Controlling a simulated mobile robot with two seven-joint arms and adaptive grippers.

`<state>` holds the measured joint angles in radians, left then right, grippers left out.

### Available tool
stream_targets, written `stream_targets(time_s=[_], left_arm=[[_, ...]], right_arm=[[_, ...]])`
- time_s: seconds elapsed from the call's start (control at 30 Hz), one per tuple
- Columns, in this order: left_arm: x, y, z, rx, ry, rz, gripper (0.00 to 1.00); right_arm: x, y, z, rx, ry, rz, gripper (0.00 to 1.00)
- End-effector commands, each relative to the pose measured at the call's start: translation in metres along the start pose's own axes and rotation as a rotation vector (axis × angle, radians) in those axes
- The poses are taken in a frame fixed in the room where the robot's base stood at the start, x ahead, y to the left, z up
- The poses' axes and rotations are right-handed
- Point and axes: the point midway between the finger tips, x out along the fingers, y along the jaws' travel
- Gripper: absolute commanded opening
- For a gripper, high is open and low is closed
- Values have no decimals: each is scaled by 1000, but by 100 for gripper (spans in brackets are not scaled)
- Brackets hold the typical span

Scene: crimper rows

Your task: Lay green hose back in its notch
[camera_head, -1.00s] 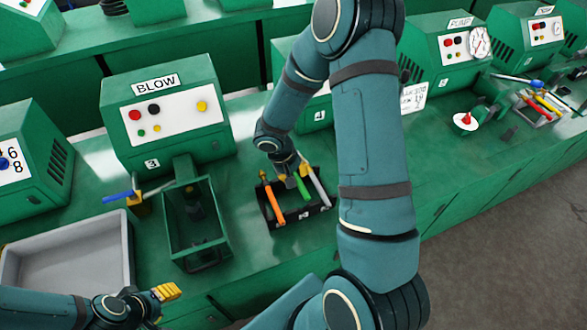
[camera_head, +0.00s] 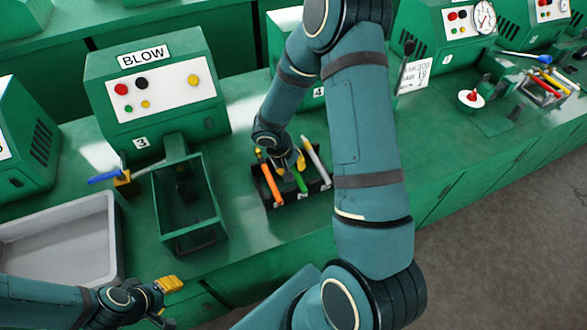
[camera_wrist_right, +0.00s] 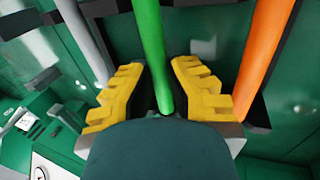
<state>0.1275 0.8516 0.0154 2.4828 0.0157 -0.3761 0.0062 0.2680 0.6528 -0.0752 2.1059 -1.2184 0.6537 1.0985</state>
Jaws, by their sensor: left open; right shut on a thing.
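The green hose (camera_head: 301,182) is at the middle of the black rack (camera_head: 290,204), between an orange hose (camera_head: 272,186) and a grey hose (camera_head: 316,162). My right gripper (camera_head: 289,163) is at the rack, shut on the green hose. In the right wrist view, the green hose (camera_wrist_right: 149,45) runs between the yellow fingers of the right gripper (camera_wrist_right: 160,88). The gripper partly hides the hose in the head view, and I cannot tell whether the hose rests in its notch. My left gripper (camera_head: 166,300) is open and empty at the lower left, away from the rack.
A green open-framed stand (camera_head: 190,238) is left of the rack, with a grey bin (camera_head: 112,235) beyond it. The BLOW machine (camera_head: 150,85) stands behind. My right arm hides part of the bench right of the rack.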

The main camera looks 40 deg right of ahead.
Motion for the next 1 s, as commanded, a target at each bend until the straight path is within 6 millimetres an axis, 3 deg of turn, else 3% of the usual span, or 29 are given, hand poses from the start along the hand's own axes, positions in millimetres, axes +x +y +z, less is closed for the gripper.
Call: stream_targets(time_s=[0.23, 0.3, 0.33, 0.73, 1.0], left_arm=[[0, 0, 0, 0, 0, 0, 47], [0, 0, 0, 0, 0, 0, 47], [0, 0, 0, 1, 0, 0, 47], [0, 0, 0, 1, 0, 0, 47], [0, 0, 0, 1, 0, 0, 47]], right_arm=[[0, 0, -1, 0, 0, 0, 0], [0, 0, -1, 0, 0, 0, 34], [0, 0, -1, 0, 0, 0, 41], [-6, 0, -1, 1, 2, 0, 41], [-54, 0, -1, 1, 6, -1, 41]])
